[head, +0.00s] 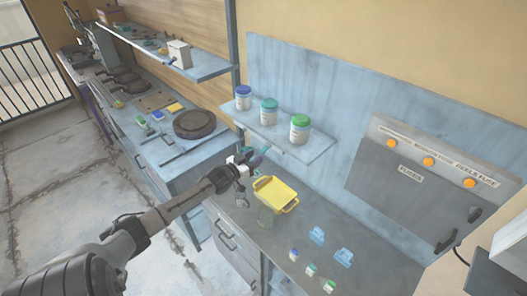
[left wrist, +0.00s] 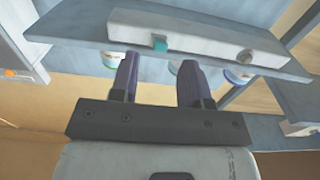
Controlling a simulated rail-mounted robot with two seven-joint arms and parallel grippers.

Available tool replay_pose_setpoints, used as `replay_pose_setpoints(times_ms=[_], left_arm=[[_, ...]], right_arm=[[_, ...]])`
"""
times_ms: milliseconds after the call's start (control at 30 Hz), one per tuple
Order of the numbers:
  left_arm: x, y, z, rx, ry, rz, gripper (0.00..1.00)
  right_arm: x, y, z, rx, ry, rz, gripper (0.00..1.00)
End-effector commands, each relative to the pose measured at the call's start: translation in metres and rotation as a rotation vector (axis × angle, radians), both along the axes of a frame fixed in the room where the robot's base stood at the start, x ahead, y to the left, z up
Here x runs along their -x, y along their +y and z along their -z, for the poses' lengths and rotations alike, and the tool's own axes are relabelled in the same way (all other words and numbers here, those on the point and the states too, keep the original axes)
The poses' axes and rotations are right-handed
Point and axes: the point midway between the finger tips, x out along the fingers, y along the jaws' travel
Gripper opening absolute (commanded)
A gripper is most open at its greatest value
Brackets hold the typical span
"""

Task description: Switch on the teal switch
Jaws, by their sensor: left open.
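The teal switch (left wrist: 160,44) is a small teal block set in a pale bar (left wrist: 200,40) in the left wrist view. The bar is fixed along a shelf board and has a round spot near its other end. My left gripper (left wrist: 158,66) has two purple fingers spread apart with nothing between them. The switch shows in the gap between the fingertips, nearer the left finger; I cannot tell whether they touch it. In the head view my left gripper (head: 254,160) is beside the left end of the small wall shelf (head: 290,146). My right gripper is not in view.
Jars with blue (head: 243,97), teal (head: 268,111) and green lids (head: 299,128) stand on the shelf. A yellow tray (head: 291,206) lies on the counter below. A grey fuse box (head: 420,172) with orange lights is on the right. Small bottles stand at the counter's front.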

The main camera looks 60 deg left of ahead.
Motion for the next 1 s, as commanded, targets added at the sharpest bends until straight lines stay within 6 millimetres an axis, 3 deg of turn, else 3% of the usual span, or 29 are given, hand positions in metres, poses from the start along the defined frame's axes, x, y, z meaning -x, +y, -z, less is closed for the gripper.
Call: replay_pose_setpoints(times_ms=[100, 400, 967, 1000], left_arm=[[-0.018, 0.004, -0.001, -0.001, -0.003, 0.0, 0.43], [-0.046, 0.01, 0.0, 0.0, -0.001, 0.0, 0.43], [-0.054, 0.012, 0.0, -0.001, 0.0, 0.0, 0.43], [-0.054, 0.012, 0.0, 0.0, 0.0, 0.0, 0.39]], right_arm=[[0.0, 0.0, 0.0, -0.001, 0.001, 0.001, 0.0], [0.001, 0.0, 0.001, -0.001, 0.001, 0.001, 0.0], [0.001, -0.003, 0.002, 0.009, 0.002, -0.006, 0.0], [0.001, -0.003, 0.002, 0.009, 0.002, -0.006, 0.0]])
